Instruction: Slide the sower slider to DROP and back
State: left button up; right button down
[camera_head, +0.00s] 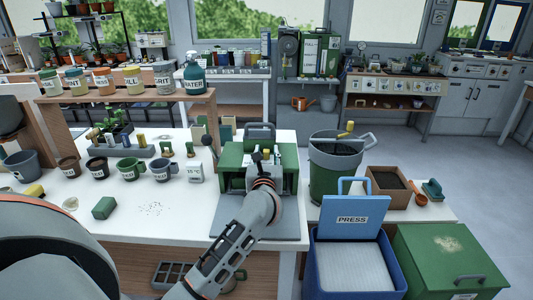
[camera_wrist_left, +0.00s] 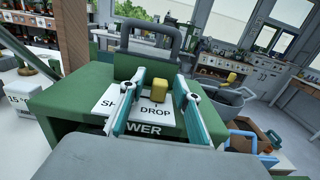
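The green sower (camera_head: 233,157) stands on the white table with a grey handle at its back. In the left wrist view, the sower (camera_wrist_left: 70,108) has a white label plate (camera_wrist_left: 112,104) with partly covered lettering on the left and DROP on the right. The yellow slider knob (camera_wrist_left: 158,91) stands just behind the word DROP. My left gripper (camera_head: 261,156) is over the sower; in the wrist view its two teal-padded fingers (camera_wrist_left: 160,100) are spread apart, with the knob between them and visible gaps on both sides. My right gripper is not in view.
Labelled mugs (camera_head: 131,169) and a small green block (camera_head: 104,208) stand left of the sower. A green bucket (camera_head: 332,180) is close on its right. A blue PRESS box (camera_head: 320,270) and a green chest (camera_head: 450,262) are at front right.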

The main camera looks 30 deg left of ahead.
pick_arm(q)
jog(key=shift+w+a, duration=0.1)
grip_shut()
jog(key=s+a, duration=0.1)
jog(key=a+p, duration=0.1)
jog(key=a, duration=0.1)
jog(key=s+a, duration=0.1)
jog(key=shift+s+a+r+p, duration=0.1)
jog(key=shift+s+a+p, duration=0.05)
jog(key=shift+s+p, duration=0.2)
jog(key=shift+a, duration=0.15)
grip_release()
jog(key=shift+s, duration=0.1)
